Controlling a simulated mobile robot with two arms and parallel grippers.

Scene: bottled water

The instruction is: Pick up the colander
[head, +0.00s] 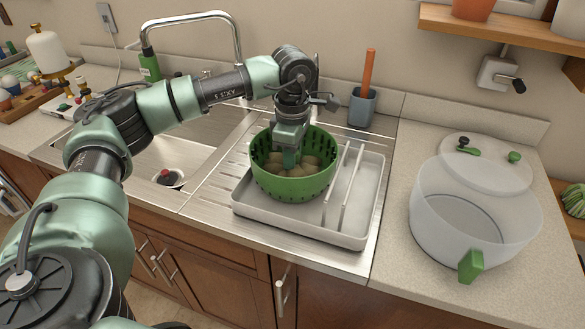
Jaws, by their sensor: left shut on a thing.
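The green colander (292,188) with holes in its wall sits upright in the white dish rack (345,239) on the sink's drainboard. Several round brownish things (310,165) lie inside it. My left gripper (289,160) comes down from above at the colander's far side and is shut on its wall. One finger shows inside the bowl; the far side of the grip is hidden. The colander looks to be resting in the rack, but its underside is hidden. My right gripper is not in view.
The sink basin (150,165) is left of the rack, with a faucet (240,45) behind. A blue-grey cup (362,108) with an orange-handled tool stands behind the rack. A large clear container (470,215) with a green handle stands on the right counter.

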